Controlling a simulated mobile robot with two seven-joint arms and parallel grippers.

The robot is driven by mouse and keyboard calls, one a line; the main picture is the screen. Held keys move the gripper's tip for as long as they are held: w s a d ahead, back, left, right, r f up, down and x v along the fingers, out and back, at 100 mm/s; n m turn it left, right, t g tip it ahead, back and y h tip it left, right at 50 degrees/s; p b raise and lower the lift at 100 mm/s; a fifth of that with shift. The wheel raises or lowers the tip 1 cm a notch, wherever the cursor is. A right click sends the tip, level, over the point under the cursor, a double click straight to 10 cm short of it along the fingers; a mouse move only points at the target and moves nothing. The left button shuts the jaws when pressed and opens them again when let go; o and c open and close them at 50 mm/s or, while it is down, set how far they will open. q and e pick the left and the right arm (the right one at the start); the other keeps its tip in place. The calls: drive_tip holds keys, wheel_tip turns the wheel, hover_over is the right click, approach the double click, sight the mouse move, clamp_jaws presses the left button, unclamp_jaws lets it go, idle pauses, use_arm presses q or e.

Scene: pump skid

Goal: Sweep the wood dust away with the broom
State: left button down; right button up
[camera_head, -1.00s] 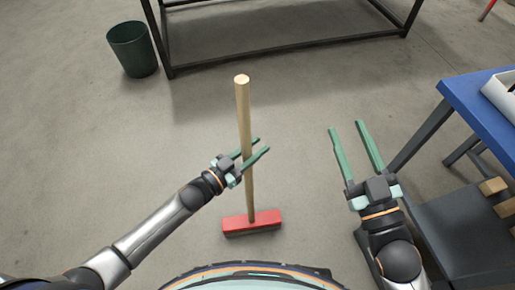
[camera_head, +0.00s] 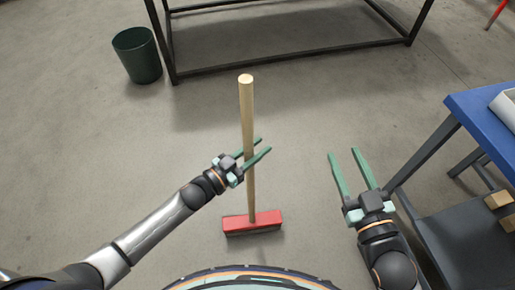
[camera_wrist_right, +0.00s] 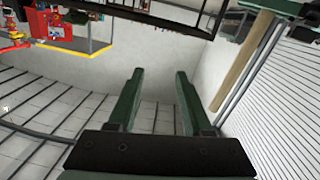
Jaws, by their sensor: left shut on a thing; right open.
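The broom has a pale wooden handle (camera_head: 248,120) standing nearly upright and a red head (camera_head: 252,222) low in front of me, at or near the floor. My left gripper (camera_head: 264,147) is shut on the handle, at about its middle. My right gripper (camera_head: 344,155) is open and empty, to the right of the broom and apart from it. Its two green fingers also show in the right wrist view (camera_wrist_right: 160,85) with nothing between them. I cannot make out any wood dust on the floor.
A dark green bin (camera_head: 138,55) stands at the upper left beside a black metal frame (camera_head: 290,50). A blue-topped bench (camera_head: 485,112) with a dark lower shelf (camera_head: 460,235) stands at the right, close to my right arm. The concrete floor around the broom is clear.

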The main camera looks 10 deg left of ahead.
drive_tip(key=s+f+m+g+h+p, duration=0.1)
drive_tip(key=s+f+g+p, duration=0.5)
drive_tip(key=f, duration=0.8)
drive_tip(key=s+m+g, duration=0.1)
drive_tip(key=s+g, duration=0.1)
drive_tip(key=s, duration=0.1)
drive_tip(key=shift+a+f+h, duration=0.3)
drive_tip(key=shift+f+h, duration=0.05)
drive_tip(key=shift+h, duration=0.05)
idle(0.6)
drive_tip(key=shift+d+r, duration=0.1)
drive_tip(key=shift+d, duration=0.05)
idle(0.5)
